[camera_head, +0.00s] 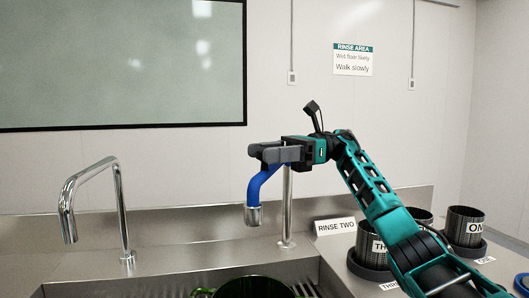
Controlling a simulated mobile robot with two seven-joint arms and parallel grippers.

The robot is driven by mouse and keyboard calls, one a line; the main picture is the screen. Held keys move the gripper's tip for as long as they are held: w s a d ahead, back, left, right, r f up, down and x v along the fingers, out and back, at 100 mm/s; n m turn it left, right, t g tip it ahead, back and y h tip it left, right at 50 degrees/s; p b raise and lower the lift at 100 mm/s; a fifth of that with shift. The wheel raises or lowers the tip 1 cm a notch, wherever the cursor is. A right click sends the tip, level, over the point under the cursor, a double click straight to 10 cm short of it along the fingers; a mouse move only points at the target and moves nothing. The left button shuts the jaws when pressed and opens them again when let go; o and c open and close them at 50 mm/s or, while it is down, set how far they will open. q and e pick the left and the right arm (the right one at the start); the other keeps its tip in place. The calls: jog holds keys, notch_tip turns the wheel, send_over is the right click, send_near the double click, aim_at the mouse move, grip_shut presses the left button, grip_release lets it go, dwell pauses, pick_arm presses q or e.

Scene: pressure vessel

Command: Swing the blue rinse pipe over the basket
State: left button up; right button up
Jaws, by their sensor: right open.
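The blue rinse pipe (262,187) bends down to a metal nozzle, which hangs over the back part of the sink. It stands on an upright metal post (287,208) behind the sink. My right gripper (272,153) is at the top of the blue pipe, open, with its grey fingers hiding the pipe's upper part. I cannot tell whether they touch it. A dark, round, greenish thing (254,288), perhaps the basket, is in the sink at the bottom edge, partly cut off, in front of the nozzle. My left gripper is not in view.
A plain chrome tap (88,190) stands on the left. A "RINSE TWO" sign (335,226) stands right of the post. Dark mesh cylinders, one here (465,225), stand on the right counter beyond and beside my right arm. The counter between the taps is clear.

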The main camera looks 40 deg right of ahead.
jog(key=s+d, duration=0.1)
jog(key=d, duration=0.5)
jog(key=shift+d+p, duration=0.2)
jog(key=shift+p, duration=0.2)
jog(key=shift+s, duration=0.15)
